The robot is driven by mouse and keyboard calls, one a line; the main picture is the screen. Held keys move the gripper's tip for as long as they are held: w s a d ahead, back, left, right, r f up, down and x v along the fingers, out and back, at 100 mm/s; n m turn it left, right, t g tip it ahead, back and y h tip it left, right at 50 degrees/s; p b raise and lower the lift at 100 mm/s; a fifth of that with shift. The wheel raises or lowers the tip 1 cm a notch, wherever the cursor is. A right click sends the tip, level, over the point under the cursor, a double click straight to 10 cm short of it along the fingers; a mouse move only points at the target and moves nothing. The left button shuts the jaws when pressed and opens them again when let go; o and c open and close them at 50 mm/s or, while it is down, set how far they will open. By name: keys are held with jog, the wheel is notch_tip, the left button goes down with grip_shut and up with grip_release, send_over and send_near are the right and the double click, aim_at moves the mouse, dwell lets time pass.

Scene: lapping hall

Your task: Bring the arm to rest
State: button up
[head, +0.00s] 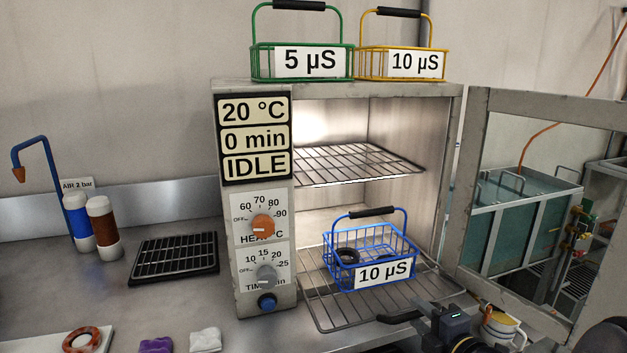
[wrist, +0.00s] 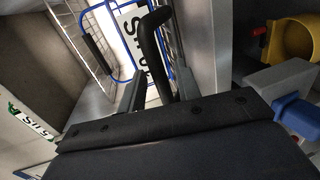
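My gripper (head: 432,316) is at the lower right of the head view, close to the black handle (head: 398,318) at the front of the lower oven rack (head: 325,312). In the wrist view my gripper's two grey fingers (wrist: 160,88) stand apart, and a black curved handle (wrist: 150,35) shows between them. I cannot tell whether the fingers touch it. The blue basket (head: 371,245), labelled 10 µS, stands upright on the lower rack with dark rings inside. It also shows beyond the fingers in the wrist view (wrist: 118,20).
The oven (head: 226,230) reads 20 °C, 0 min, IDLE. Its door (head: 473,180) stands open to the right. Green (head: 262,75) and yellow (head: 372,72) baskets stand on top. A mug (head: 499,325) is close right of my gripper. The counter left of the oven holds bottles and a black tray (head: 174,258).

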jog(key=p+v, duration=0.2)
jog(key=v, duration=0.8)
jog(key=b, duration=0.2)
send_near(407, 301)
jog(key=w+a, duration=0.1)
jog(key=w, duration=0.1)
jog(key=w+a+r, duration=0.1)
jog(key=w+a, duration=0.2)
jog(key=w, duration=0.1)
jog(key=shift+a+r, duration=0.15)
jog(key=shift+a, duration=0.05)
jog(key=shift+s, duration=0.1)
